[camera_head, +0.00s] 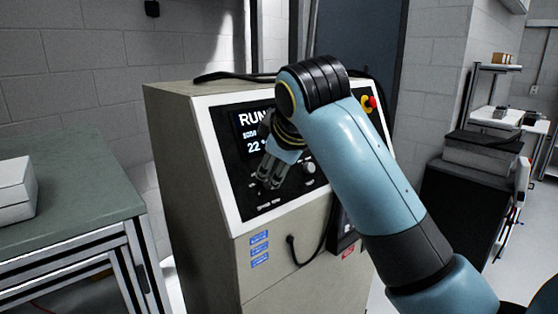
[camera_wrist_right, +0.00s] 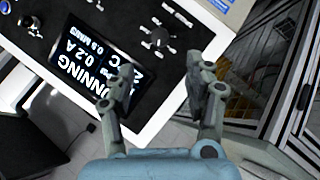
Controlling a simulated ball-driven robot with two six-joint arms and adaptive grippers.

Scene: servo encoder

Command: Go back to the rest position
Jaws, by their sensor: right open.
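My right arm comes in from the lower right in the head view and bends down in front of a beige machine (camera_head: 180,170). My right gripper (camera_head: 268,175) is in front of the machine's black control panel (camera_head: 232,178), below the lit display (camera_head: 250,118). In the right wrist view my right gripper (camera_wrist_right: 165,78) is open, with nothing between its fingers. The display (camera_wrist_right: 88,60) reads RUNNING and 0.2 A there. A round knob (camera_head: 309,168) is right of the gripper and also shows in the wrist view (camera_wrist_right: 158,38). My left gripper is not in view.
A green-topped bench (camera_head: 80,200) with a white box (camera_head: 15,190) stands at the left. A red button (camera_head: 371,102) is at the panel's upper right. A black cable (camera_head: 295,252) hangs on the machine's front. A dark cabinet (camera_head: 450,205) stands at the right.

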